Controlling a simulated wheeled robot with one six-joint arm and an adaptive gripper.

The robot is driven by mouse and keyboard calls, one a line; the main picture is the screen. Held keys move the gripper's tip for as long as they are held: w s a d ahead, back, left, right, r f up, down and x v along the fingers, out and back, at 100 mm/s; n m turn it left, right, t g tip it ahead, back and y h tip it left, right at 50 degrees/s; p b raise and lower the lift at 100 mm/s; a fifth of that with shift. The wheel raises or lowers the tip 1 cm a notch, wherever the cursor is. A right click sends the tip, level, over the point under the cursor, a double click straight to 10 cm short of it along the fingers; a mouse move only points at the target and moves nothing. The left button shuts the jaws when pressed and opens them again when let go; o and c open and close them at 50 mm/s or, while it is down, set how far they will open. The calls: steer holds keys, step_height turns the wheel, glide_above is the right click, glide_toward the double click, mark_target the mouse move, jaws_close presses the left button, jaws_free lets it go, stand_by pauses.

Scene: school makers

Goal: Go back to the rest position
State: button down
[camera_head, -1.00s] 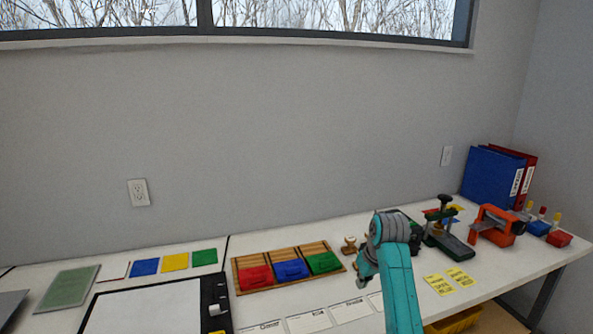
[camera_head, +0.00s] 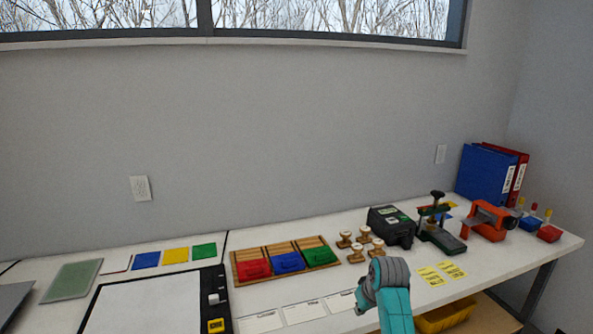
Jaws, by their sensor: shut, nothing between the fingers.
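My arm shows at the bottom right of centre in the head view, as a teal link with a grey joint at its top. It stands in front of the table's (camera_head: 455,290) front part, right of the white label cards (camera_head: 302,312). A smaller grey and teal part sticks out at the left of the joint. I can make out no fingers there, and my gripper is not visible. No object is seen held.
A wooden tray (camera_head: 234,270) holds red, blue and green pieces. Several stamps (camera_head: 378,247), a black device (camera_head: 390,228), a green press (camera_head: 441,238) and an orange tool (camera_head: 485,222) stand to the right. Yellow notes (camera_head: 441,273) lie in front; a yellow bin (camera_head: 445,317) sits below.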

steer(key=s+f+m+t, duration=0.2)
steer(key=s+f+t, duration=0.2)
steer(key=s+f, duration=1.6)
steer(key=s+f+t, duration=0.1)
steer(key=s, duration=1)
steer(key=s+r+t+h, duration=0.1)
steer(key=s+r+t, duration=0.1)
steer(key=s, duration=0.9)
steer(key=s+r+m+t, duration=0.1)
steer(key=s+r+t, duration=0.2)
steer(key=s+r, duration=1.6)
steer(key=shift+d+r, duration=0.2)
steer(key=shift+d, duration=0.05)
